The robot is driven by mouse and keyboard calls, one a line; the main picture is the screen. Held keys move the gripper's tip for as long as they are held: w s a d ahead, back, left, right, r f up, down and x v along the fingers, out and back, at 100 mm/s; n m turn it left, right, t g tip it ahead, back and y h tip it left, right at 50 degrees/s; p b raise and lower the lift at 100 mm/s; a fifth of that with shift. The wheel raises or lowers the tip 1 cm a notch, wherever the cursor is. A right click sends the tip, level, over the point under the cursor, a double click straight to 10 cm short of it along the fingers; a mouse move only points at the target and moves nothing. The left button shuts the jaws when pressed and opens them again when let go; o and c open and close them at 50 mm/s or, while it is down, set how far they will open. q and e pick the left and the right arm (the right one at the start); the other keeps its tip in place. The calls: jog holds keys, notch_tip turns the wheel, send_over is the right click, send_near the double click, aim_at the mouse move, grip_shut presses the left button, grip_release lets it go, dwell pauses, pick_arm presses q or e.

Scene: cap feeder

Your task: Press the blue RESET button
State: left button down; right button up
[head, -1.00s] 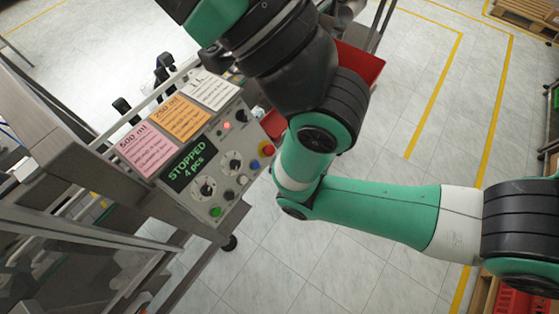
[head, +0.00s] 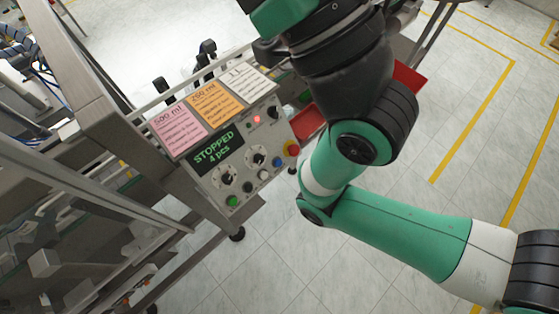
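The control panel (head: 213,186) stands left of centre and faces up toward me, its display (head: 217,149) reading "STOPPED 4 pcs". The small blue button (head: 277,161) is on the panel's lower right edge, between a grey-white button (head: 263,174) and a red mushroom button on a yellow base (head: 291,149). The blue button is uncovered; its lettering is too small to read. My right arm (head: 400,233) comes in from the right and bends up past the panel's right side; its gripper does not show. My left gripper is not in view.
The row also has a black button (head: 248,187) and a green button (head: 232,201). Dark knobs and a lit red lamp (head: 257,119) are on the panel. Pink, orange and white cards (head: 247,84) lie above. A red bin (head: 408,77) is partly behind my arm.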

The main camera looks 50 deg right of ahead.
grip_shut()
dwell(1.5)
